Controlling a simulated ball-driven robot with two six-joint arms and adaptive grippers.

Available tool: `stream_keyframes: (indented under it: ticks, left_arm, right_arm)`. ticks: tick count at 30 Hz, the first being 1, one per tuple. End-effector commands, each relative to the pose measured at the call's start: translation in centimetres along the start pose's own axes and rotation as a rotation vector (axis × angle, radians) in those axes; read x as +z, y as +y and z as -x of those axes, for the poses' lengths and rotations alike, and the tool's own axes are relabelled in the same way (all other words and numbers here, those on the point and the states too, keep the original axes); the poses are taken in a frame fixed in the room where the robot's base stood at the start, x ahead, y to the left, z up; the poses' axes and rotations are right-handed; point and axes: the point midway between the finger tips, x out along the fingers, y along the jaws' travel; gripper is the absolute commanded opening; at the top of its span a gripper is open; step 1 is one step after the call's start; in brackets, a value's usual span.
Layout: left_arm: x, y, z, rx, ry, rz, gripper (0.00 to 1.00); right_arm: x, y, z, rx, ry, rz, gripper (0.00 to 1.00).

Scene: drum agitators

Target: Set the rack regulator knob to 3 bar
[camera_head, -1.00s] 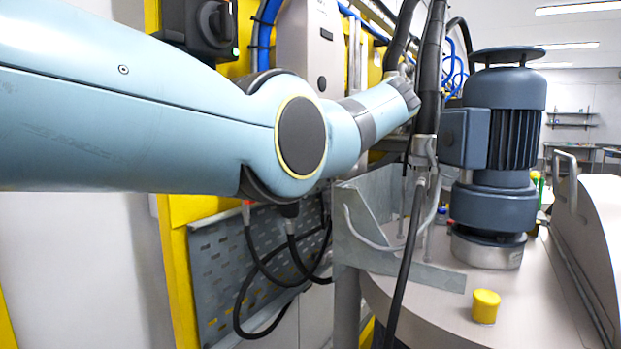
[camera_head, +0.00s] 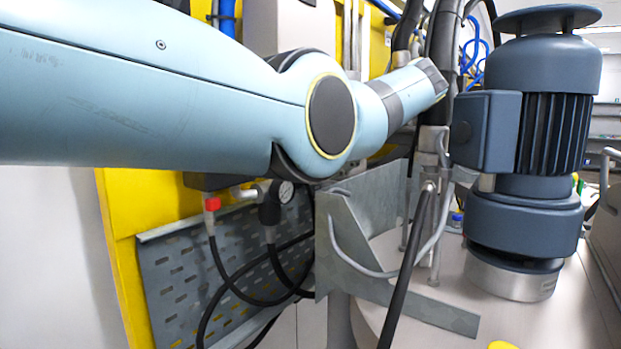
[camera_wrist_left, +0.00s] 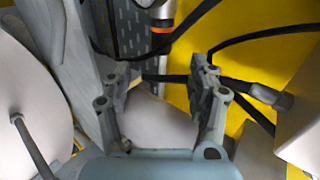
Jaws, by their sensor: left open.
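In the head view a dark regulator body (camera_head: 269,212) with a small round gauge (camera_head: 285,192) sits on the yellow rack (camera_head: 140,215), just below my left arm. The gauge is too small to read, and I cannot make out the knob's setting. A red fitting (camera_head: 212,204) is left of the regulator. My left gripper is hidden in the head view. In the left wrist view my left gripper (camera_wrist_left: 162,82) is open, its two fingers wide apart, with nothing visibly held. I cannot identify the regulator knob in that view. My right gripper is not in view.
A grey perforated panel (camera_head: 180,285) with looping black hoses hangs below the regulator. A grey metal bracket (camera_head: 340,235) stands to its right. A large dark motor (camera_head: 525,215) stands on the pale drum lid (camera_head: 500,318). In the left wrist view, black hoses cross near the fingers.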

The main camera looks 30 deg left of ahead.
Motion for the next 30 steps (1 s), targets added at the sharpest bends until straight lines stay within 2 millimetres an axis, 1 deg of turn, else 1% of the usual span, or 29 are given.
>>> stream_keyframes:
  ticks: [4,8,12,14,18,21,25,30]
  left_arm:
    - [0.0,0.0,-0.3,0.000,-0.001,0.000,0.59]
    - [0.1,-0.2,-1.7,-0.001,-0.004,-0.001,0.59]
    - [0.1,-0.3,-4.5,-0.001,-0.005,-0.001,0.59]
    - [0.1,-0.3,-5.7,-0.001,-0.004,-0.002,0.59]
    - [0.1,-0.2,-8.3,0.000,-0.003,-0.002,0.59]
    - [0.0,0.0,-9.7,-0.001,-0.002,-0.001,0.59]
    - [0.0,0.0,-10.6,0.000,0.000,0.000,0.59]
    - [0.0,0.0,-10.8,0.000,0.000,0.001,0.59]
  right_arm:
    - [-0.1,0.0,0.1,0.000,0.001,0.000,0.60]
    - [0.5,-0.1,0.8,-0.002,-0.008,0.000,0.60]
    - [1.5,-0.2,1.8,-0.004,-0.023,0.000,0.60]
    - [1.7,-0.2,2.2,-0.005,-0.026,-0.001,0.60]
    - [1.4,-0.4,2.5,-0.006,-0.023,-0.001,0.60]
    - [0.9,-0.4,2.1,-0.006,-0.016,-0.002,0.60]
    - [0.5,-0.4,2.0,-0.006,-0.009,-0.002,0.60]
    - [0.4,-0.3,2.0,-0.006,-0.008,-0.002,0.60]
